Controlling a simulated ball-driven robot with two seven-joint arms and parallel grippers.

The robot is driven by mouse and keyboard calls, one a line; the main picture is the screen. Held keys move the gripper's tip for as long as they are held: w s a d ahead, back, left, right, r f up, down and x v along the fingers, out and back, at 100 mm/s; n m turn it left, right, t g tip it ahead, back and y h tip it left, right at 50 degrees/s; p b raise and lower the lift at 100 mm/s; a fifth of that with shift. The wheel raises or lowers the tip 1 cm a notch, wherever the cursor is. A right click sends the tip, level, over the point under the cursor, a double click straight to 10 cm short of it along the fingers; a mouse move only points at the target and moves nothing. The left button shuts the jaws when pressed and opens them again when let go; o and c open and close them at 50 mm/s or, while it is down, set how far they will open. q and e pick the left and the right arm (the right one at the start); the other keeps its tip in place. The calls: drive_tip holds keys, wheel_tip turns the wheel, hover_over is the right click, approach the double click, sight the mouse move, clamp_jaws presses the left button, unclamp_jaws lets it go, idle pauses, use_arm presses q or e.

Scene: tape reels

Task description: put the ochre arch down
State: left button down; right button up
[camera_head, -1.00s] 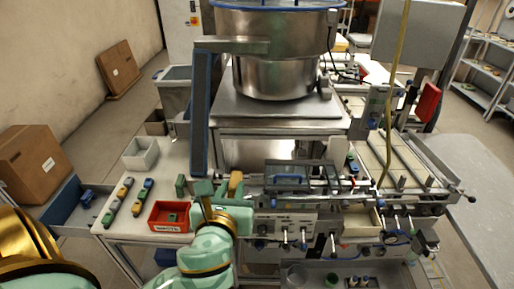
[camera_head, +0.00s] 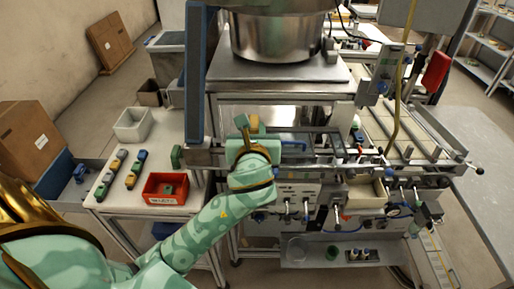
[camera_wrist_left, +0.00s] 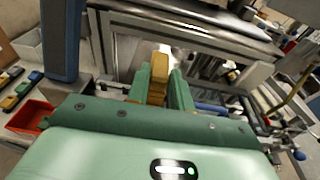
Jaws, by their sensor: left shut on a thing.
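The ochre arch (camera_wrist_left: 158,76) is between the two green fingers of my left gripper (camera_wrist_left: 160,88) in the left wrist view. The fingers are shut on it, and its lower part is partly hidden by them. In the head view, the ochre arch (camera_head: 254,123) shows only as a small piece at the tip of my left gripper (camera_head: 248,135). The gripper is over the left end of the machine's rail area, right of the white table. I cannot tell whether the arch touches anything below. My right gripper is not in view.
A red bin (camera_head: 148,190) with a green piece inside stands on the white table (camera_head: 172,132). Several coloured blocks (camera_head: 136,168) lie left of it, and a grey bin (camera_head: 133,125) stands behind. A blue-edged upright post (camera_head: 196,75) rises close to the gripper's left.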

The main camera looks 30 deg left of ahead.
use_arm(q)
drive_tip(key=shift+w+f, duration=0.35)
drive_tip(key=shift+f, duration=0.1)
drive_tip(key=f, duration=0.1)
drive_tip(key=f+b, duration=0.1)
drive_tip(key=f, duration=0.1)
drive_tip(key=shift+w+f, duration=0.2)
drive_tip(key=shift+f, duration=0.1)
drive_tip(key=shift+f, duration=0.3)
drive_tip(key=shift+f, duration=0.25)
drive_tip(key=c, duration=1.2)
unclamp_jaws()
drive_tip(key=shift+c, duration=0.2)
